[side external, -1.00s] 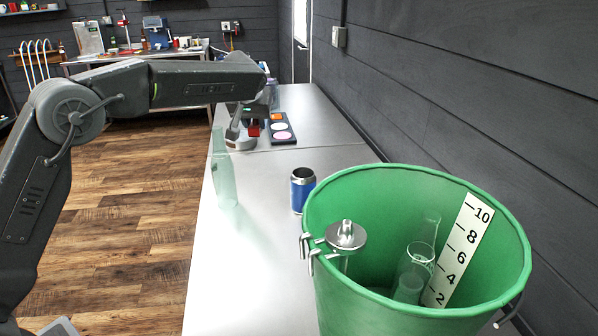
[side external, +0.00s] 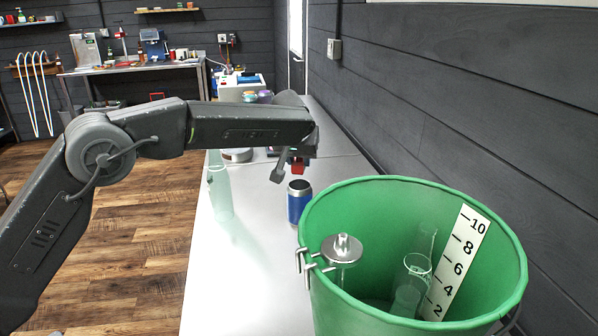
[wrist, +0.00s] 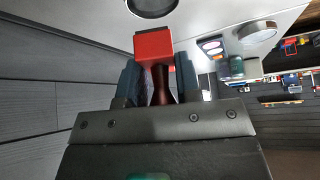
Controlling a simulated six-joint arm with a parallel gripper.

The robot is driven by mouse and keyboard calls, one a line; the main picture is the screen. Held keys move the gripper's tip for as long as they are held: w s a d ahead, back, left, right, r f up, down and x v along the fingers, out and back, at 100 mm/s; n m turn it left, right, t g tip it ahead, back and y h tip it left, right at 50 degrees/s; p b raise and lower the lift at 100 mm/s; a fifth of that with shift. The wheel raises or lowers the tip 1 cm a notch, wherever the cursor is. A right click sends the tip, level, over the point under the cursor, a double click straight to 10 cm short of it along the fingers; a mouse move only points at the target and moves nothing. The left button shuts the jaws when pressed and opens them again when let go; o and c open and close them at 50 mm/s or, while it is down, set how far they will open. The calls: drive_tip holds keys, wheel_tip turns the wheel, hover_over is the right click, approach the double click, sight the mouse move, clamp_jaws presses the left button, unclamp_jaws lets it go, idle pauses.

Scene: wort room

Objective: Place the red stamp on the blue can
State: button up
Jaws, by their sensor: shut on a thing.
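The red stamp (wrist: 153,45) is held between the two dark fingers of my gripper (wrist: 158,78) in the wrist view, with its red block pointing away from the palm. In the side view the stamp (side external: 297,164) shows as a small red patch just above and apparently behind the can; the fingers there are mostly hidden by my arm. The blue can (side external: 297,207) stands upright on the metal table, with a silver rim. Its dark round top (wrist: 152,6) is cut off by the top edge of the wrist view, just beyond the stamp. The stamp looks apart from the can.
A large green bucket (side external: 350,205) with glassware inside stands at the right front, close to the can. A clear greenish bottle (side external: 221,190) stands left of the can. A round metal dish (wrist: 258,31) and a dark palette (wrist: 212,48) lie farther back.

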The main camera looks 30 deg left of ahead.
sight(298, 165)
drive_tip(key=shift+f, duration=1.95)
drive_tip(key=shift+f, duration=0.15)
drive_tip(key=o, duration=0.9)
drive_tip(key=shift+r, duration=0.35)
drive_tip(key=v, duration=1.1)
drive_tip(key=shift+s+r, duration=0.25)
